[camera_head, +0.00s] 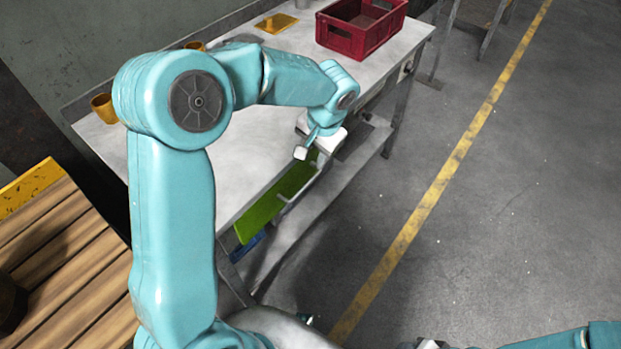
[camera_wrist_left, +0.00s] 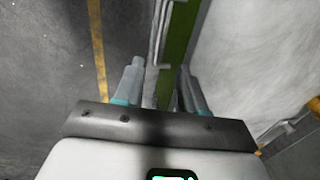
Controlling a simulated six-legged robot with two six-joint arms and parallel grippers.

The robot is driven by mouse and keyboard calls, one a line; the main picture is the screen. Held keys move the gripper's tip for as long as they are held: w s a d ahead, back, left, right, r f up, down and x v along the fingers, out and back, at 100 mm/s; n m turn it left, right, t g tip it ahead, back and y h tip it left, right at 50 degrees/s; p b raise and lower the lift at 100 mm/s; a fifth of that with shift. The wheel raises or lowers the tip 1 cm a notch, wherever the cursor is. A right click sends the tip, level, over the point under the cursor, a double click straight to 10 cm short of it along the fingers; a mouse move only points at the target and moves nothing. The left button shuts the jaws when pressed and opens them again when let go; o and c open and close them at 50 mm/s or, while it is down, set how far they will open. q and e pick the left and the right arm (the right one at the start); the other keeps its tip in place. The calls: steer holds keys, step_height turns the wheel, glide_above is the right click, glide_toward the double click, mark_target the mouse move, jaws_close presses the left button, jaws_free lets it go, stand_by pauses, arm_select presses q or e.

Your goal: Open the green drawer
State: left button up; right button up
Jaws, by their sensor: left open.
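The green drawer (camera_head: 262,216) shows as a green front under the edge of the worktable, with a pale bar handle (camera_head: 303,189) standing out from it. I see no gap that shows it pulled out. My left gripper (camera_head: 311,148) is at the far end of the green front and hides part of it. In the left wrist view the gripper's open fingers (camera_wrist_left: 160,82) stand on either side of the green front (camera_wrist_left: 178,45) and its handle (camera_wrist_left: 160,38). I see no contact. The right gripper (camera_head: 430,344) is cut off at the bottom edge, its jaws unclear.
The grey worktable (camera_head: 265,150) carries a red crate (camera_head: 352,30), a yellow tray (camera_head: 276,23) and a brass cup (camera_head: 104,107). A blue part (camera_head: 246,248) shows near the green front. A wooden slatted pallet (camera_head: 70,260) lies left.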

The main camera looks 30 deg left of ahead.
mark_target(305, 186)
arm_select(q)
steer(key=a+f, duration=0.1)
steer(key=f, duration=0.8)
steer(key=a+f, duration=0.1)
steer(key=f, duration=0.3)
steer(key=shift+a+f, duration=0.25)
steer(key=shift+a, duration=0.05)
steer(key=shift+w, duration=0.1)
jaws_close()
